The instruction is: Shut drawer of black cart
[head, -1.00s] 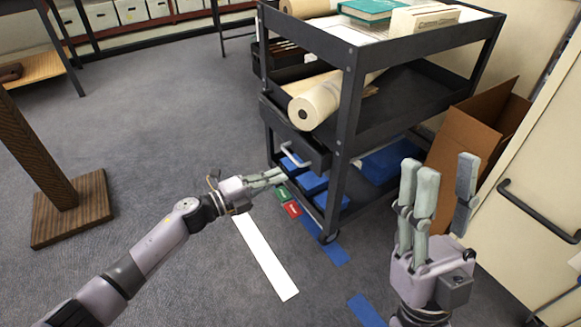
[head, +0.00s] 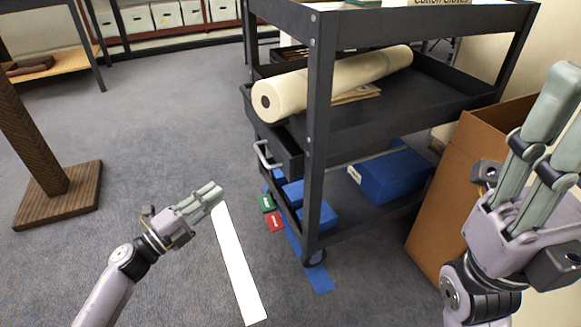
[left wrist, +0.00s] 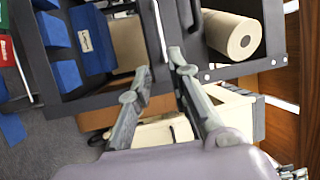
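The black cart (head: 318,130) stands in the middle of the head view. Its drawer (head: 288,148), below the middle shelf, sticks out a little on the left. A pale handle (head: 264,156) is on its front. The handle also shows in the left wrist view (left wrist: 160,30), beyond the fingertips. My left gripper (head: 217,190) is open and empty, to the left of and below the handle, apart from it in the head view. My right gripper (head: 562,100) is at the right edge, in front of the cardboard box. Its fingers look spread, but are partly cut off.
A paper roll (head: 330,84) lies on the middle shelf. Blue boxes (head: 392,174) sit on the bottom shelf. A cardboard box (head: 450,185) stands right of the cart. A white strip (head: 240,268) and blue tape (head: 318,278) mark the floor.

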